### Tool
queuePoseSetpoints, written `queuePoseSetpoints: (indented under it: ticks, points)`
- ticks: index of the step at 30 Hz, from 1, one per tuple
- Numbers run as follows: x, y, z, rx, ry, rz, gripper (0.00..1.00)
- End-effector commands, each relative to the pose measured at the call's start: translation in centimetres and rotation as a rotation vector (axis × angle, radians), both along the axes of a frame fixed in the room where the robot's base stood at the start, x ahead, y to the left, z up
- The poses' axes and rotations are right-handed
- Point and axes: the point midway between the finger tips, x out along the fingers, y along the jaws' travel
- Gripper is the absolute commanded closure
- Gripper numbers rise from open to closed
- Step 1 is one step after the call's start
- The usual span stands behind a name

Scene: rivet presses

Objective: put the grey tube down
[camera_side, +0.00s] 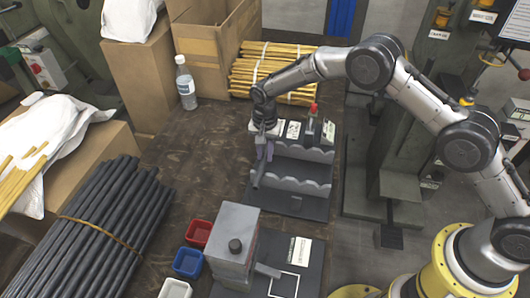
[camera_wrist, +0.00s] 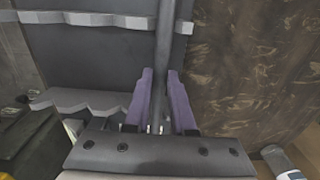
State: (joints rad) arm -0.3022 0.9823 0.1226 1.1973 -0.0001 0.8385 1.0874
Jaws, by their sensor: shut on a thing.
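The grey tube (camera_wrist: 164,40) runs between the two purple fingers of my gripper (camera_wrist: 160,82) in the wrist view, and the fingers are shut on it. In the side view my gripper (camera_side: 264,158) is at the left edge of a dark plate with two scalloped grey rails. The near rail (camera_side: 292,183) and the far rail (camera_side: 305,153) have their notches upward. Only a short part of the tube (camera_side: 256,176) shows there, beside the rails' left ends.
A grey block fixture (camera_side: 232,252) stands in front, with a red bin (camera_side: 199,233), a blue bin (camera_side: 188,262) and a white bin (camera_side: 175,289) beside it. A bundle of dark tubes (camera_side: 75,235) lies left. A bottle (camera_side: 185,85) stands behind. The brown tabletop (camera_side: 200,150) between is clear.

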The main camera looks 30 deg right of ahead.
Motion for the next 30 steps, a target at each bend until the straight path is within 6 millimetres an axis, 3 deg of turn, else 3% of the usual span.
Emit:
queuePoseSetpoints:
  ticks: [1,2,6,15,19,30]
  points:
    - [0.0,0.0,-0.2,0.000,0.000,0.000,1.00]
    - [0.0,0.0,-0.1,0.000,0.000,0.000,0.72]
    - [0.0,0.0,-0.1,0.000,0.000,0.000,0.47]
    - [0.0,0.0,0.0,0.000,0.000,0.000,0.47]
    - [0.0,0.0,0.9,0.000,-0.001,0.000,0.47]
    - [0.0,0.0,8.1,0.001,-0.004,0.000,0.47]
